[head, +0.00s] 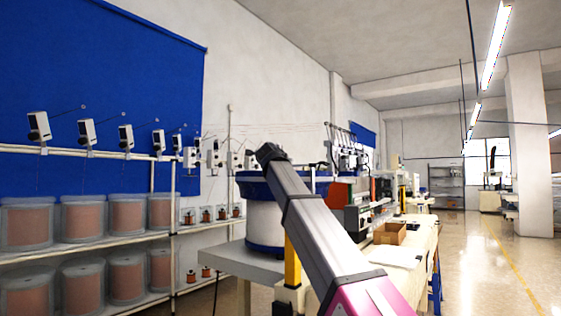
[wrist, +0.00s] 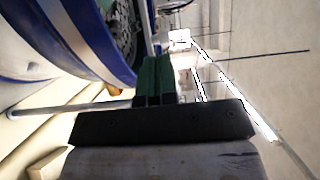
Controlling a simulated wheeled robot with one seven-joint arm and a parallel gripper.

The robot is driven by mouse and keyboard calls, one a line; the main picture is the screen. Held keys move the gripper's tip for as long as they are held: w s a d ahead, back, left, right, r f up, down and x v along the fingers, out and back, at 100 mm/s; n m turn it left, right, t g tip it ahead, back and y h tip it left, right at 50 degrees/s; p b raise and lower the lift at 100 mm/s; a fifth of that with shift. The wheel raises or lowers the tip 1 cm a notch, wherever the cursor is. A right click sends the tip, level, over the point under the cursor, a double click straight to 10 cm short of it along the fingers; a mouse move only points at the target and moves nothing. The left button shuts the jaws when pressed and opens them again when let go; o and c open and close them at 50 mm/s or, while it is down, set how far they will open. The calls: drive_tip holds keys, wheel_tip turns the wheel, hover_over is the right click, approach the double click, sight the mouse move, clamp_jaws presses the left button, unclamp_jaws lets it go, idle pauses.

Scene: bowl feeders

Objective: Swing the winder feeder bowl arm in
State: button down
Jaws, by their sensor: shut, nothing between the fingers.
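The winder feeder bowl (head: 250,187) has a blue rim and stands on a white drum base in the head view, partly hidden behind my arm. In the wrist view its blue and white side (wrist: 85,35) fills the upper left, with a dark, textured interior. My gripper (wrist: 154,62) has dark green fingers, closed together with nothing between them, close beside the bowl's rim. A thin grey rod (wrist: 147,25) runs up just beyond the fingertips; I cannot tell whether it touches them or is the bowl arm. In the head view the fingers are hidden.
Another grey rod (wrist: 75,106) crosses left of the fingers in the wrist view. Shelves of copper spools (head: 105,220) stand at left. A long bench with an open cardboard box (head: 389,234) lies at right of my arm. The floor (head: 475,265) farther right is clear.

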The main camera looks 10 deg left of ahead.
drive_tip(key=s+a, duration=0.1)
drive_tip(key=s, duration=0.4)
drive_tip(key=w+d+r+n+g+y, duration=0.1)
drive_tip(key=w+d+r+n+g, duration=0.3)
drive_tip(key=n, duration=1.2)
drive_tip(key=d+r+n+g+y, duration=0.15)
drive_tip(key=r+n+g, duration=0.5)
drive_tip(key=n, duration=0.85)
drive_tip(key=shift+n+g, duration=0.3)
drive_tip(key=shift+g, duration=0.05)
drive_tip(key=x, duration=0.4)
drive_tip(key=w+x, duration=0.1)
drive_tip(key=x, duration=0.3)
drive_tip(key=r+x, duration=0.1)
drive_tip(key=x, duration=0.3)
drive_tip(key=shift+w+d, duration=0.4)
drive_tip(key=shift+w, duration=0.05)
drive_tip(key=shift+w+d+f, duration=0.1)
drive_tip(key=shift+w, duration=0.3)
